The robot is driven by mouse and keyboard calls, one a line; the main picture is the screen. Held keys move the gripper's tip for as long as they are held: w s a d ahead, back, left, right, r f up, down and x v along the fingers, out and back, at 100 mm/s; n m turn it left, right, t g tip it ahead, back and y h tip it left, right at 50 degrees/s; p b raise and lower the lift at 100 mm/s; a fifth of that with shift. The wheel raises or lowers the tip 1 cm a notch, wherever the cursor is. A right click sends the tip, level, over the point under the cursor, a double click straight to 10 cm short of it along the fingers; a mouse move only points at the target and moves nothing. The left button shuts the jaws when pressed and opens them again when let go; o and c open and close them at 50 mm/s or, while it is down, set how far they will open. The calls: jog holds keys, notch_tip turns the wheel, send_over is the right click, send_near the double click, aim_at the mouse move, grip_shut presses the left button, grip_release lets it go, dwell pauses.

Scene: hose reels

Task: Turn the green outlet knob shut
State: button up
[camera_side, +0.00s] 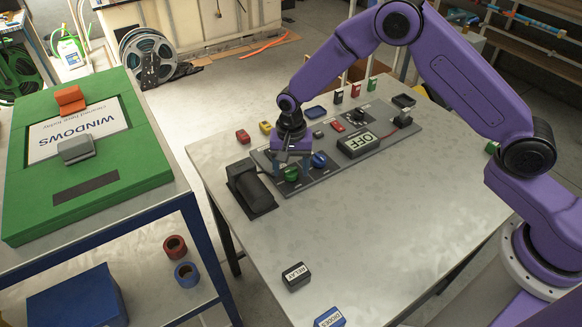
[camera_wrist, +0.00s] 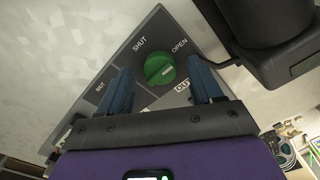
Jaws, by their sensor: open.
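The green outlet knob (camera_side: 291,174) sits at the near left end of the grey panel (camera_side: 330,165). In the wrist view the green knob (camera_wrist: 158,70) lies between the printed words SHUT and OPEN, with a pale mark on its right half, on the OPEN side. My gripper (camera_side: 292,167) is over this end of the panel. Its two blue fingers are apart, one on each side of the knob in the wrist view (camera_wrist: 161,80). I see nothing held. Whether the fingers touch the knob or how far above it they are, I cannot tell.
A blue knob (camera_side: 319,160) stands close to the right of the green one. A black cylindrical part (camera_side: 250,188) lies close on the left. A display box (camera_side: 358,144) and small coloured blocks stand farther along. The front of the table is mostly clear.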

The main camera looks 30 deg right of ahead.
jog(key=shift+f, duration=0.35)
jog(key=c, duration=1.1)
jog(key=shift+o, duration=0.2)
